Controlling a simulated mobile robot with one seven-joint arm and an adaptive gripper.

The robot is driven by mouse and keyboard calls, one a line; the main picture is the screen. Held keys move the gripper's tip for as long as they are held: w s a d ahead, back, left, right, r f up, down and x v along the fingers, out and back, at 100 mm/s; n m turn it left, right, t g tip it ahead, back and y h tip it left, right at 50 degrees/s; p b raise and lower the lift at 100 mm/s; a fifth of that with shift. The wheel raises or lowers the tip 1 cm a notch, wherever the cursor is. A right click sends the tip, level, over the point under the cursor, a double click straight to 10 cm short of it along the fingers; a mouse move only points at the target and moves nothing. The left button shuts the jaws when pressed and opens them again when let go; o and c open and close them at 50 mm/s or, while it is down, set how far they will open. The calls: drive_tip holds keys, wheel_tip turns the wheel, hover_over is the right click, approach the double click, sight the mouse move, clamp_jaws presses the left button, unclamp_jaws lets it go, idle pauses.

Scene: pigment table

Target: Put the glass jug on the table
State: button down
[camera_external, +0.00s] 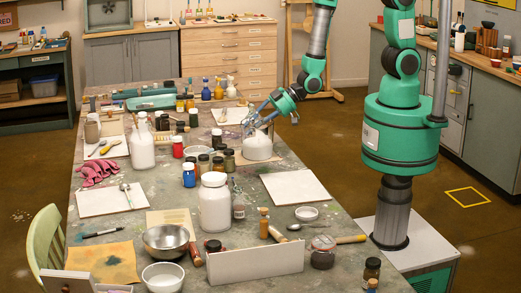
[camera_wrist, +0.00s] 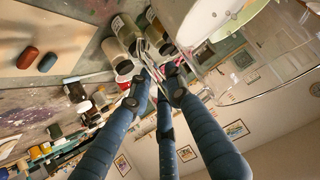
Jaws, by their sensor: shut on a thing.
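A clear glass jug with white contents (camera_external: 257,147) is at the right side of the long table (camera_external: 160,225), near its right edge. My gripper (camera_external: 250,121) is at the jug's upper part, with its blue fingers closed in. In the wrist view the fingertips (camera_wrist: 158,72) meet on thin clear glass beside the body of the jug (camera_wrist: 265,72), which fills the upper right. The exact grip point is hard to make out. I cannot tell whether the jug's base touches the table or is slightly above it.
Small dark-lidded jars (camera_external: 229,160) stand close to the jug's left. A white board (camera_external: 295,188) lies just in front of it, and another board (camera_external: 232,116) lies behind. A large white jar (camera_external: 214,203) and a metal bowl (camera_external: 166,241) stand nearer the camera.

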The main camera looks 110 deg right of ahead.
sight(253, 132)
wheel_tip(253, 132, up, 3)
drive_tip(key=shift+w+f, duration=0.1)
drive_tip(key=shift+f, duration=0.05)
drive_tip(key=w+a, duration=0.1)
drive_tip(key=a, duration=0.4)
drive_tip(key=w+a+n+y, duration=0.1)
drive_tip(key=a, duration=0.3)
drive_tip(key=w+a+n+y, duration=0.1)
drive_tip(key=a, duration=0.4)
drive_tip(key=shift+w+a+b, duration=0.3)
drive_tip(key=shift+b, duration=0.1)
drive_tip(key=s+a+n+g+y+b, duration=0.15)
drive_tip(key=s+a, duration=0.25)
drive_tip(key=a, duration=1.1)
drive_tip(key=s+a+n+g+y, duration=0.1)
drive_tip(key=s+a+n+y, duration=0.2)
drive_tip(key=a, duration=1.3)
drive_tip(key=s+a+n+g+y+b, duration=0.15)
drive_tip(key=s+a, duration=0.35)
drive_tip(key=a, duration=1)
drive_tip(key=shift+n+t, duration=0.4)
drive_tip(key=shift+w+f+p, duration=0.15)
drive_tip(key=shift+f+p, duration=0.3)
drive_tip(key=shift+f, duration=1.95)
